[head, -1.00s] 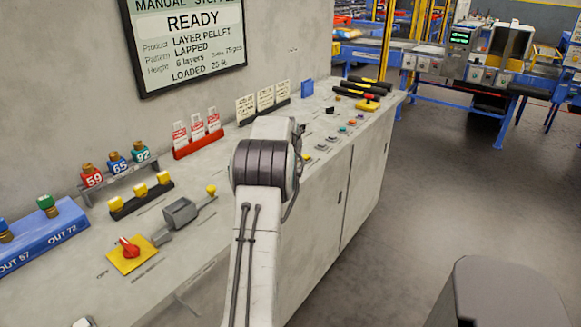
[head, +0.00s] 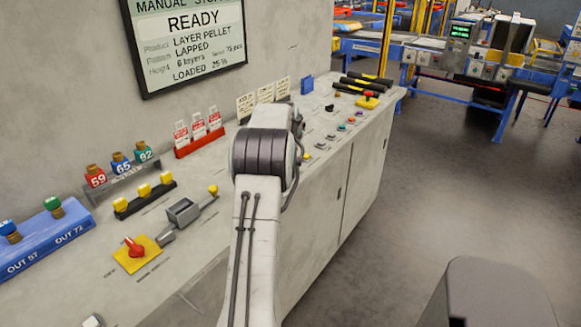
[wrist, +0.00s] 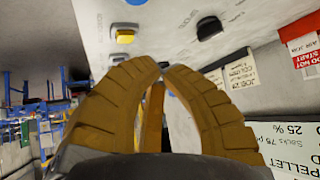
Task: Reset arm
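My arm (head: 259,240) rises in the middle of the head view, in front of the grey control desk. Its far end is hidden behind its dark joint, so my gripper does not show there. In the wrist view my gripper (wrist: 163,67) has ribbed yellow-brown fingers curving in until their tips almost meet. I see nothing held between them.
On the desk are a red rotary switch (head: 134,248), a blue padlock box (head: 38,240), numbered padlocks (head: 120,165), red tags (head: 198,130) and black-yellow handles (head: 366,80). A status board (head: 190,45) reads READY. Open floor (head: 440,190) lies right, with a blue-framed conveyor (head: 375,48) behind.

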